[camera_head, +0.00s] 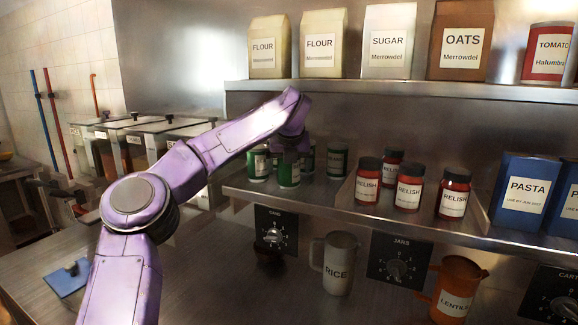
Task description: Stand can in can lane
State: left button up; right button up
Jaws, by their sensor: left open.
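Several green cans with pale labels stand upright in the can lane at the left end of the lower shelf, among them a front can (289,172), a left can (258,164) and a right can (337,159). A red tomato can (547,55) stands upright on the upper shelf at the far right, cut by the picture edge. My left gripper (291,145) points down at the green cans, just above and behind the front one. It is open; its fingertips are dark and partly hidden, and I cannot tell whether they touch a can. My right gripper is out of view.
Relish jars (408,192) stand right of the cans, then blue pasta boxes (523,190). Flour (320,43), sugar (387,42) and oats (460,40) fill the upper shelf. A rice jug (339,265) and an orange lentils jug (456,290) stand below on the counter.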

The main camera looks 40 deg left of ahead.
aim_at(290, 167)
pick_arm(q)
jog(key=shift+r, duration=0.3)
jog(key=v, duration=0.3)
jog(key=shift+f, duration=0.1)
jog(key=s+d+b, duration=0.1)
jog(key=d+f+b, duration=0.1)
jog(key=shift+s+b, duration=0.4)
jog(key=s+d+b, duration=0.3)
jog(key=s+d, duration=0.3)
jog(key=shift+s+d+r, duration=0.3)
jog(key=shift+s+r, duration=0.1)
jog(key=shift+r, duration=0.1)
